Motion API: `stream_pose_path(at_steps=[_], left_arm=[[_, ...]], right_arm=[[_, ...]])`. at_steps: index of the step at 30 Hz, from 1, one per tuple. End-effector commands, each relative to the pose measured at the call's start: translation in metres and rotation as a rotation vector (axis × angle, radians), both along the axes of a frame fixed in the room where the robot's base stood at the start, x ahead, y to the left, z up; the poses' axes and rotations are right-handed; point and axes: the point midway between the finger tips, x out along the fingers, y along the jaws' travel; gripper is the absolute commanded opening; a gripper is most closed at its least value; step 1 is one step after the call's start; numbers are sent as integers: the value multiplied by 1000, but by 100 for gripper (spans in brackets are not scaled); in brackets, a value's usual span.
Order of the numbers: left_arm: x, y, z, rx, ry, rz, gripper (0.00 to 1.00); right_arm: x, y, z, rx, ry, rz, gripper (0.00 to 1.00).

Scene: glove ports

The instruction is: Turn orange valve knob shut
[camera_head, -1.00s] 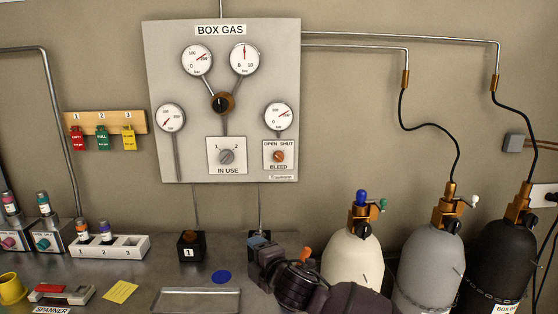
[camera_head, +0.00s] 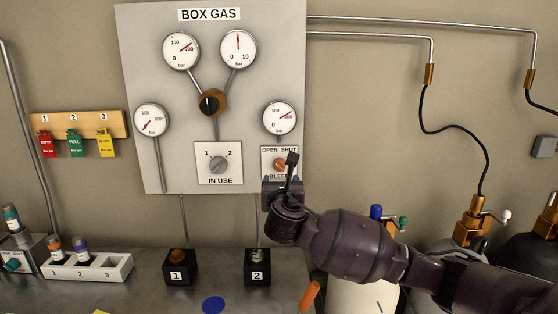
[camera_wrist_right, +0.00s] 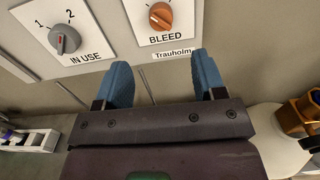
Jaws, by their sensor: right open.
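The orange bleed knob (camera_head: 279,163) sits on a white plate marked OPEN SHUT and BLEED, low on the right of the grey gas panel (camera_head: 165,85). My right gripper (camera_head: 284,184) is at the plate's lower edge in the head view and partly covers the plate. Its blue fingers (camera_wrist_right: 163,72) are spread and empty, below the knob and apart from it. My left gripper is not in view.
A grey IN USE selector (camera_head: 219,165) is left of the bleed plate. A black and orange regulator knob (camera_head: 211,103) is higher up. Black boxes 1 (camera_head: 180,268) and 2 (camera_head: 257,268) stand on the bench below. Gas cylinders stand at right, partly behind my arm.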

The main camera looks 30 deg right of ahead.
Motion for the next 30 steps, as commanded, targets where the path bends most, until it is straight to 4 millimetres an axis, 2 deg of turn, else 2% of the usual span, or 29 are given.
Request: stream_pose_path(at_steps=[8,24,30], left_arm=[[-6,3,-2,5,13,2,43],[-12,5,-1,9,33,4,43],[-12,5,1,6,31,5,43]], right_arm=[[6,-4,0,-10,9,-5,64],[73,-45,0,-7,7,-4,64],[87,-54,0,-9,7,-3,64]])
